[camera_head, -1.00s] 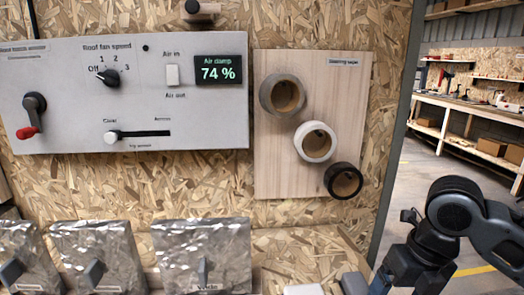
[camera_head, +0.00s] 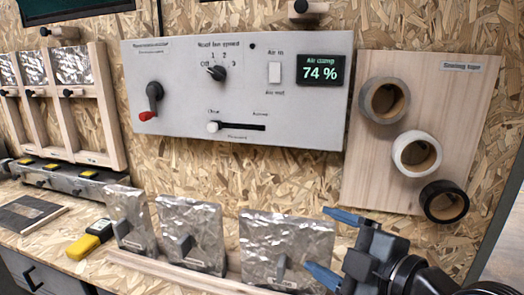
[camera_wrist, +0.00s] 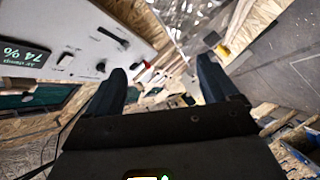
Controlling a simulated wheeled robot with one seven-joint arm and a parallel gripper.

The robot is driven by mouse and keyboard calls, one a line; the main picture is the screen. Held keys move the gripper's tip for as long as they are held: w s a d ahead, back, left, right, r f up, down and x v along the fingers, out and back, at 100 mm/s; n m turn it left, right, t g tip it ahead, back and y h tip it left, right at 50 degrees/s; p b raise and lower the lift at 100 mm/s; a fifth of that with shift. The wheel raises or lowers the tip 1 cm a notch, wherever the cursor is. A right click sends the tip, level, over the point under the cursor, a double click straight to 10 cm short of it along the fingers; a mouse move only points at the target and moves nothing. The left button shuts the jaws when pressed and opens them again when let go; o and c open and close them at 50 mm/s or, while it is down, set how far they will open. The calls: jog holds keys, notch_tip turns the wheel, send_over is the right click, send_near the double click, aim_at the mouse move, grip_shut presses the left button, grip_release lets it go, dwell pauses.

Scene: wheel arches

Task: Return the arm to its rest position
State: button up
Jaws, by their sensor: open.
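My gripper (camera_head: 334,247) is at the lower right in the head view. Its two blue-tipped fingers are spread apart with nothing between them. It is in front of the bench, close to the rightmost foil-covered panel (camera_head: 262,240). In the wrist view my gripper (camera_wrist: 165,85) shows two dark fingers apart, with an empty gap. The grey control panel (camera_head: 190,110) on the wall is beyond it, and its display (camera_head: 320,70) reads 74 %. The display also shows in the wrist view (camera_wrist: 22,52), at the left. Part of my arm is cut off by the picture's lower right corner.
A wooden board (camera_head: 375,185) with three tape rolls (camera_head: 416,153) hangs right of the control panel. Several foil-covered panels stand along the bench (camera_head: 60,240). A yellow-and-black tool (camera_head: 88,240) lies left of them. A wooden rack (camera_head: 75,120) stands at the left.

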jog(key=s+d+f+m+t+h, duration=0.1)
jog(key=s+f+m+h, duration=0.4)
jog(key=s+m, duration=0.4)
jog(key=s+d+f+m+t+h, duration=0.1)
jog(key=s+f+m+t+h, duration=0.15)
jog(key=s+f+m, duration=0.55)
jog(key=s+d+g, duration=0.1)
jog(key=s+d, duration=0.3)
jog(key=s, duration=0.6)
jog(key=s+d+m, duration=0.1)
jog(key=s+d, duration=0.3)
jog(key=s, duration=0.7)
jog(key=shift+r+g+h, duration=0.35)
jog(key=shift+r+h, duration=0.05)
jog(key=shift+h, duration=0.05)
jog(key=shift+d, duration=0.15)
